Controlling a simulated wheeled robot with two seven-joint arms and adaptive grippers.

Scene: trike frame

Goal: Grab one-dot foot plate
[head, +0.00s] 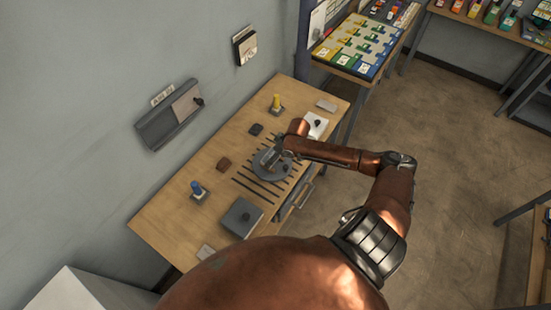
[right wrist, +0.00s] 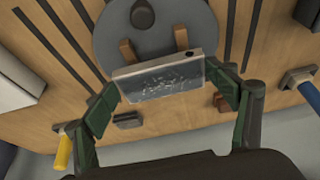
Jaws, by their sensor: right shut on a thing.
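My right gripper (right wrist: 164,90) is shut on a pale grey foot plate (right wrist: 158,78), its green finger pads at the plate's two short ends. The plate has a single dark dot near one corner of its top edge and a scuffed face. It is in front of a round grey disc (right wrist: 112,42) with a dark knob and two brown blocks. I cannot tell whether the plate touches them. In the head view my right gripper (head: 277,154) is over the disc (head: 264,170) and mostly hides the plate. My left gripper is not in view.
The wooden bench (head: 168,215) has dark slots in its top. A yellow post (head: 277,102) and a blue post (head: 197,189) stand on it, with a dark grey box (head: 240,216) at the near end. A grey wall holder (head: 168,120) hangs behind the bench.

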